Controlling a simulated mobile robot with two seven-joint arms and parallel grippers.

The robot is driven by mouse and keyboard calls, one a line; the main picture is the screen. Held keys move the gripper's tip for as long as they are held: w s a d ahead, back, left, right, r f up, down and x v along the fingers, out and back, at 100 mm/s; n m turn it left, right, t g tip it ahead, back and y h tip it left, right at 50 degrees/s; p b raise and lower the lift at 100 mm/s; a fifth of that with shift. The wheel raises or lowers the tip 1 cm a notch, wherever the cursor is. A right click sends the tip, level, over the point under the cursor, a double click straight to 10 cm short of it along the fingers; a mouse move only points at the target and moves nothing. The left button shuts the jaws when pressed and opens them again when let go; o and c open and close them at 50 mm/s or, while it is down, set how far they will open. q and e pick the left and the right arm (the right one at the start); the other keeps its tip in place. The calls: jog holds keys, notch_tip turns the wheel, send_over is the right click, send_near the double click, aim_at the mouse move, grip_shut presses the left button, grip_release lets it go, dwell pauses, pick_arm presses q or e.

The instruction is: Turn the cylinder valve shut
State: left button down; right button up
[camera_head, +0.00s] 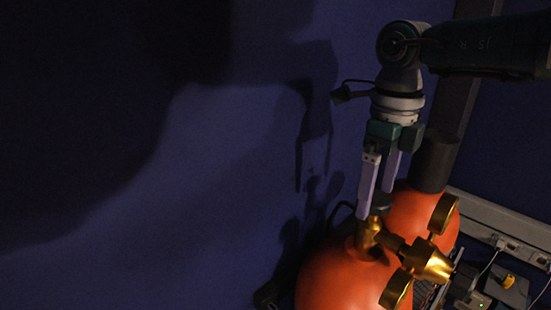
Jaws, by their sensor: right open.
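Two orange cylinders stand at the lower right: a nearer one (340,283) and one behind it (408,212). A brass cylinder valve (369,235) sits on top of the nearer cylinder, with a brass regulator (428,262) and two round gauges to its right. My right gripper (375,208) points down over the valve, its two pale fingers apart. A dark part, perhaps the valve's knob, shows between and behind the fingertips. I cannot tell whether the fingers touch the valve. My left gripper is out of view.
A dark post (456,110) rises behind my right arm. A pale trunking with sockets (502,222) and cables runs along the right. A box with a yellow knob (507,282) sits at the lower right. The blue wall at left is bare, with shadows.

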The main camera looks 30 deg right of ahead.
jog(key=shift+c, duration=1.3)
jog(key=c, duration=1.1)
jog(key=shift+m+b, duration=0.3)
jog(key=shift+m, duration=0.2)
jog(key=m+b, duration=0.1)
jog(key=m, duration=0.1)
jog(key=shift+f+m, duration=0.1)
jog(key=shift+m, duration=0.3)
jog(key=m+b, duration=0.1)
jog(key=m, duration=0.2)
jog(key=shift+m, duration=0.4)
jog(key=shift+m+b, duration=0.45)
jog(key=shift+m, duration=0.45)
